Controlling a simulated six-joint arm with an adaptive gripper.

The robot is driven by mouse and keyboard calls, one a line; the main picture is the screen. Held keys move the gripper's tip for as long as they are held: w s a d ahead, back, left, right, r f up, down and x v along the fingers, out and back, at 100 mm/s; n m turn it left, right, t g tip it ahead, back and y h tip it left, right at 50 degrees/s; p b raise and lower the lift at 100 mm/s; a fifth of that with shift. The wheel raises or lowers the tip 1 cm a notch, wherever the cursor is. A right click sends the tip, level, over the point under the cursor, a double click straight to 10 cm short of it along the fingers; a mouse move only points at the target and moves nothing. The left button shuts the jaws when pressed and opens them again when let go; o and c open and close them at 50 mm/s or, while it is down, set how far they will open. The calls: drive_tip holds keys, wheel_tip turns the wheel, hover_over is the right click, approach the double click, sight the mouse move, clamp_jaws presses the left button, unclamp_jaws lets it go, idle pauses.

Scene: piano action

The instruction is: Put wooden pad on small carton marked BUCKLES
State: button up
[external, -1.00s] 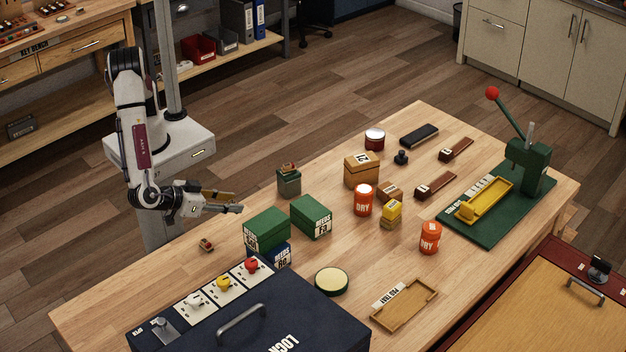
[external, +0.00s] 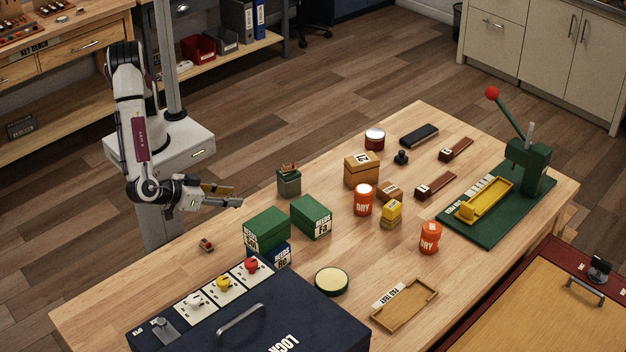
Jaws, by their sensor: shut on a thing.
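My gripper (external: 231,200) is in the air off the table's back left edge, left of the green boxes. It looks shut on a flat tan piece, apparently the wooden pad (external: 217,189), which is partly hidden by the fingers. No BUCKLES lettering can be read at this size. Small cartons on the table are a brown one with a white label (external: 390,191) and a yellow one (external: 391,209) on a tan block. A larger tan carton (external: 361,172) stands behind them. All are well to the right of my gripper.
Green boxes (external: 267,228) stand nearest my gripper, with a grey-green container (external: 289,182) behind. A green press (external: 527,165) is at right, a dark case (external: 270,315) in front. Bare table lies around the tan tray (external: 405,305).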

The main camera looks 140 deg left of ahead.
wheel_tip(320, 180, up, 8)
drive_tip(key=shift+w+a+f, duration=0.1)
drive_tip(key=shift+w+f, duration=0.05)
drive_tip(key=shift+f, duration=0.1)
drive_tip(key=w+a+f+m+t, duration=0.1)
drive_tip(key=w+a, duration=0.7)
drive_tip(key=a, duration=0.2)
drive_tip(key=w+a+m+t, duration=0.1)
drive_tip(key=w+a+t, duration=0.1)
drive_tip(key=w+a, duration=0.75)
drive_tip(key=w+a+m+h, duration=0.1)
drive_tip(key=w+a, duration=0.1)
drive_tip(key=a, duration=1.3)
drive_tip(key=shift+a+r+m+t+h, duration=0.2)
drive_tip(key=shift+r+m+t+h, duration=0.1)
drive_tip(key=shift+m+t, duration=0.1)
drive_tip(key=shift+m+t+h, duration=0.3)
drive_tip(key=shift+m+t, duration=0.2)
drive_tip(key=a, duration=0.9)
drive_tip(key=shift+s+r, duration=0.15)
drive_tip(key=shift+a+f, duration=0.1)
drive_tip(key=shift+f, duration=2.4)
drive_tip(key=shift+f, duration=0.1)
